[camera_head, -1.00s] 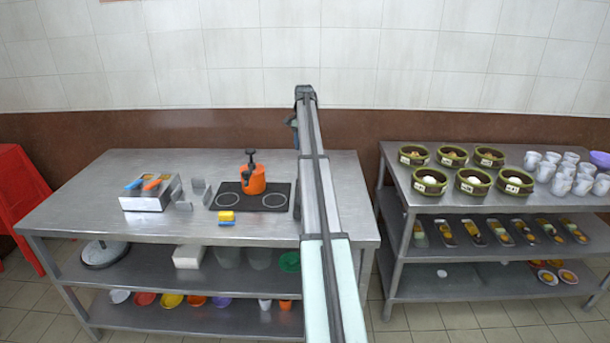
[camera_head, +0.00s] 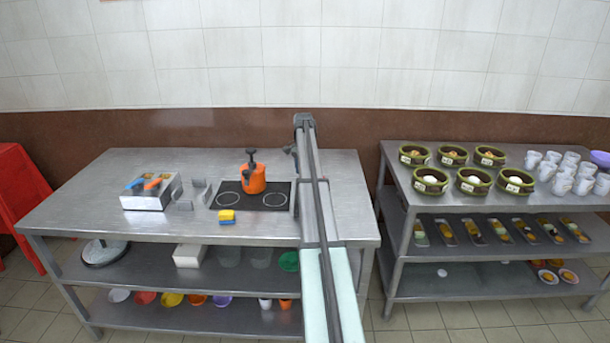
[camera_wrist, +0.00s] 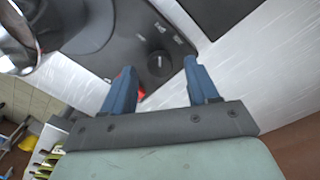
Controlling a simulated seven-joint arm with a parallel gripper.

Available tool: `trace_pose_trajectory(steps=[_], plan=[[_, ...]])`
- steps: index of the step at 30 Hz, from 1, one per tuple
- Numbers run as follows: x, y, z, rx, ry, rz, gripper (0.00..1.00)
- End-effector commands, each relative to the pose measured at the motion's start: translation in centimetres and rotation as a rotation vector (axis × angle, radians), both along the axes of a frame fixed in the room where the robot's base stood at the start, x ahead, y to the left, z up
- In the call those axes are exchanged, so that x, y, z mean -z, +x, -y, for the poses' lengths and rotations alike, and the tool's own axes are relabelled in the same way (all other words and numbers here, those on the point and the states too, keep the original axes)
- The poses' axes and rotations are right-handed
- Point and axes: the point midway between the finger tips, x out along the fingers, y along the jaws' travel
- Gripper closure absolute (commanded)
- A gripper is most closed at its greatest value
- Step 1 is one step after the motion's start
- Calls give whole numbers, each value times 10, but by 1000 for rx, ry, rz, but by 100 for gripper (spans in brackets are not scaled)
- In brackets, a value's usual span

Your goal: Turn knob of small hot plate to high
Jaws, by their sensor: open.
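The wrist view shows a dark grey hot plate body (camera_wrist: 95,52) with a round black knob (camera_wrist: 158,64) on its panel. Small pale markings sit around the knob. My gripper (camera_wrist: 159,66) is open, with its two blue fingers apart on either side of the knob in the picture. I cannot tell whether either finger touches it. A small red part (camera_wrist: 140,93) shows beside the left finger. In the head view my arm crosses the right part of the table, and neither my fingertips nor the knob can be made out there.
A shiny metal vessel (camera_wrist: 18,45) is at the wrist view's upper left. In the head view, an orange kettle (camera_head: 254,181) stands on a black two-ring cooktop (camera_head: 229,200). A sponge (camera_head: 227,216) lies in front. A second table (camera_head: 445,198) holds baskets and cups. The main table's left front (camera_head: 95,217) is clear.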

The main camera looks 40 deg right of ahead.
Motion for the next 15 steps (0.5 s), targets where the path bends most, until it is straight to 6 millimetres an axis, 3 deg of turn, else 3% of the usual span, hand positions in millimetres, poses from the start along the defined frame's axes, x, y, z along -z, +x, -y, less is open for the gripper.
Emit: trace_pose_trajectory(steps=[6,15], plan=[[17,-1,0,0,-1,1,41],[20,-1,0,0,-1,1,41]])
